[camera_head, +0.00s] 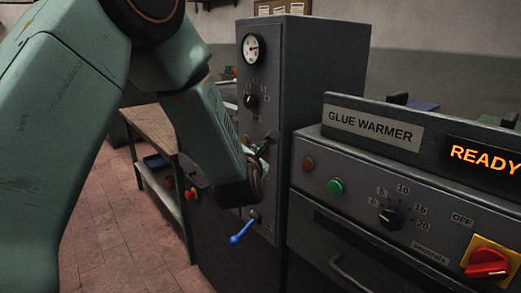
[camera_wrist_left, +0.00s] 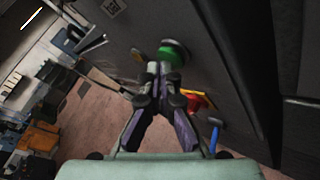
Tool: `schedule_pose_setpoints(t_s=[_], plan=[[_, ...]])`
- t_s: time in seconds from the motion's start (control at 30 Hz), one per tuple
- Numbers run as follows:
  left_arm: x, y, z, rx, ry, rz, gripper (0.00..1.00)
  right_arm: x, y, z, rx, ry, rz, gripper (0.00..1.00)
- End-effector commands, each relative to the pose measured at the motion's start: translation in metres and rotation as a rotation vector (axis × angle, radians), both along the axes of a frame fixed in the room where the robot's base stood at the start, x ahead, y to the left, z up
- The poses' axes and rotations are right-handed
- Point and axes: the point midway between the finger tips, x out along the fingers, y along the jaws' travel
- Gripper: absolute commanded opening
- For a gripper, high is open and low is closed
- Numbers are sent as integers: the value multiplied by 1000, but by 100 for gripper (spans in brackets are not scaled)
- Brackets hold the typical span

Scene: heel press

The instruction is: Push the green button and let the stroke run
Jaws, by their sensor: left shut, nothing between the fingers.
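In the left wrist view a round green button (camera_wrist_left: 175,52) sits on the dark face of a cabinet. My left gripper (camera_wrist_left: 160,68) is shut and empty, its fingertips right at the button's edge in the picture. I cannot tell whether they touch it. My right gripper is in neither view.
The glue warmer (camera_head: 373,126) at the right has its own green button (camera_head: 335,187), a dial, a red switch (camera_head: 487,262) and a READY display. A blue lever (camera_head: 241,233) sticks out below my wrist. A red and yellow control (camera_wrist_left: 197,100) is near my fingers. A wooden bench (camera_head: 150,128) stands left.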

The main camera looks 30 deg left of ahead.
Motion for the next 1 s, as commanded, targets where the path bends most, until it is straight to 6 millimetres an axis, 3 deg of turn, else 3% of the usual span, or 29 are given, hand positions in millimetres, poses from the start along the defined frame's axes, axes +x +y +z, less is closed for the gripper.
schedule_pose_setpoints(t_s=[1.0], plan=[[8,-3,1,1,-2,0,0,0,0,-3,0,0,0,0]])
